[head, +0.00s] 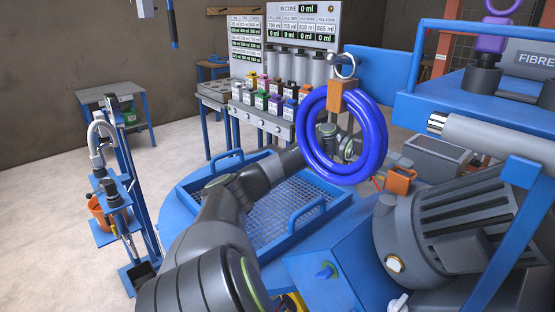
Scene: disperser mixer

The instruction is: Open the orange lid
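I cannot tell for certain which part is the orange lid. Small coloured caps, some orange-looking (291,91), sit in rows on the dispenser bench at the back. A larger orange part (398,180) shows right of the blue ring, beside the grey motor. My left arm reaches across the blue mesh tray, and its gripper (347,148) is behind the blue ring, mostly hidden. Its fingers cannot be made out, nor whether it touches anything. My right gripper is not in view.
A blue coiled ring (314,150) hangs from an orange-brown block (346,99) before my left gripper. The mesh tray (226,158) has raised blue handles. A large grey motor (455,228) and blue frame crowd the right. Floor at left is mostly clear, besides a blue stand (145,225).

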